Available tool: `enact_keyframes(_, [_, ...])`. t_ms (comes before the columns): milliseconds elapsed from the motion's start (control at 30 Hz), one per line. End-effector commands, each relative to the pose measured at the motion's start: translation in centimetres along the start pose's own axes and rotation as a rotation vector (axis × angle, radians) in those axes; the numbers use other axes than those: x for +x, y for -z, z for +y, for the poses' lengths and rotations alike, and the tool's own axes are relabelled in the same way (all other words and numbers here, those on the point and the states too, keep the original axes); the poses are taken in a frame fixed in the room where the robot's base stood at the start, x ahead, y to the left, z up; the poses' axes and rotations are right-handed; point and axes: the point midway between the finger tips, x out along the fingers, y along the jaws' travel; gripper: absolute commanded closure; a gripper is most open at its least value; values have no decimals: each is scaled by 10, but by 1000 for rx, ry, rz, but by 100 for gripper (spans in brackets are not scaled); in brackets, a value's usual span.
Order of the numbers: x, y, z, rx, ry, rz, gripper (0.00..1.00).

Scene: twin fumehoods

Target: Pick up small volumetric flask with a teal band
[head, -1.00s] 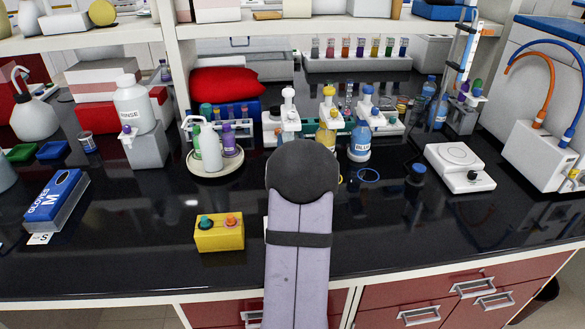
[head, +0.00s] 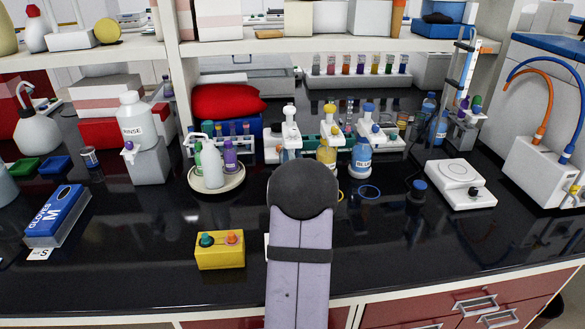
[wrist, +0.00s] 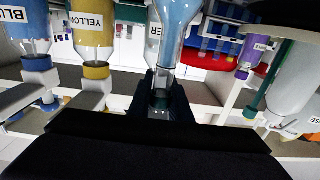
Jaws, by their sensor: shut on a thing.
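In the wrist view, which shows the bench upside down, my gripper (wrist: 160,90) is shut on the neck of a clear glass flask (wrist: 178,30) with a pale blue tint. A dark teal-looking part shows at the neck between the fingers. The flask's far end runs out of the picture. In the head view my dark wrist and pale arm hide the fingers and most or all of the flask. I cannot tell there whether it is clear of the bench.
Beside my gripper stand a yellow-labelled bottle (head: 327,153) and a blue-labelled bottle (head: 361,158). A round tray (head: 231,182) with bottles is to the left. A yellow block (head: 220,257) with two stoppers sits in front. A white balance (head: 460,183) stands right. The front bench is mostly clear.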

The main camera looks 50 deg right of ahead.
Motion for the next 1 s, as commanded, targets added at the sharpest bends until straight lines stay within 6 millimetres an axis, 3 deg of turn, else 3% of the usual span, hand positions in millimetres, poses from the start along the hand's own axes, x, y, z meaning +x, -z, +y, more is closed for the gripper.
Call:
enact_keyframes(300, [-1,13,0,-2,0,4,100])
enact_keyframes(467, [-21,11,0,-1,0,2,100])
enact_keyframes(800, [-84,12,0,0,-1,4,100])
enact_keyframes(1000, [-80,59,0,-3,1,8,100])
